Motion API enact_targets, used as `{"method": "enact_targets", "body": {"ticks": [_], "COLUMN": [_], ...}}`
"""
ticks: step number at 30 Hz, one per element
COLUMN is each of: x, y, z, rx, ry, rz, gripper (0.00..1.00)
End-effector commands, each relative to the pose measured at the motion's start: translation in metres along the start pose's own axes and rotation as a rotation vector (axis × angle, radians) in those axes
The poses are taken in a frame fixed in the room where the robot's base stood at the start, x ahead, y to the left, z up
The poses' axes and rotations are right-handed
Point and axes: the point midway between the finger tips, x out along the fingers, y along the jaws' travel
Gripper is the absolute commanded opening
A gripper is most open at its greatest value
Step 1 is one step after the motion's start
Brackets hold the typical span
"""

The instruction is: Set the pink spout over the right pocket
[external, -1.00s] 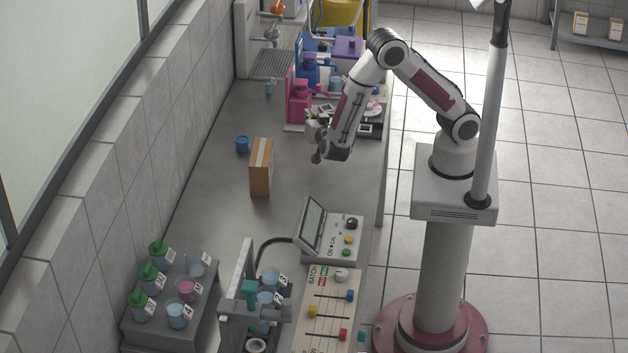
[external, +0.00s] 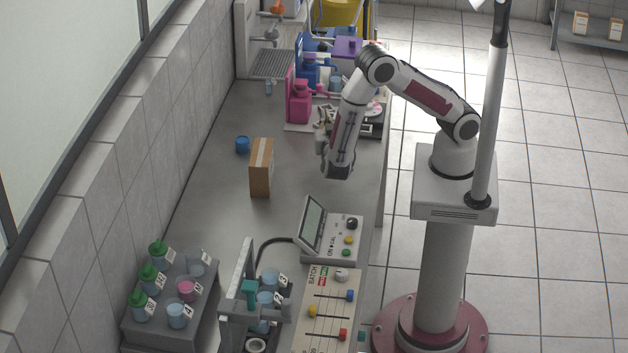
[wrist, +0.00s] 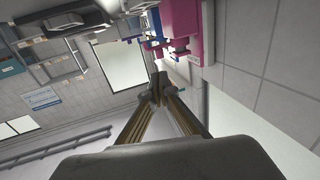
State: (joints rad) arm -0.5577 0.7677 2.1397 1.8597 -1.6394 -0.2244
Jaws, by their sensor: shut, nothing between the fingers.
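The pink dispenser (external: 299,101) stands at the far part of the bench, with its pink spout (external: 320,91) reaching right. In the wrist view the pink dispenser (wrist: 215,25) is at upper right, and its pink spout (wrist: 180,48) points left. My gripper (external: 326,120) is in front of the dispensers, pointing toward them. In the wrist view my gripper (wrist: 159,88) has its fingertips together and empty, apart from the spout in the picture. I cannot make out the right pocket; my arm and gripper cover part of the area below the spouts.
Blue (external: 306,72) and purple (external: 348,47) dispensers stand behind the pink one. A dark device (external: 372,126) sits just right of my gripper. A cardboard box (external: 261,167) and a blue cup (external: 242,145) stand to the left. The bench between box and dispenser is clear.

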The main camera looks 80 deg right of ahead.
Motion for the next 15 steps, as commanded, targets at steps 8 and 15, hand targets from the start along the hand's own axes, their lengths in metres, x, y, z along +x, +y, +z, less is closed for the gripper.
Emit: {"method": "enact_targets", "body": {"ticks": [8, 15], "x": [0.015, 0.040], "y": [0.001, 0.001], "z": [0.000, 0.000], "rx": [0.000, 0.000], "ry": [-0.001, -0.001], "rz": [0.003, 0.003], "gripper": [0.00, 0.00]}}
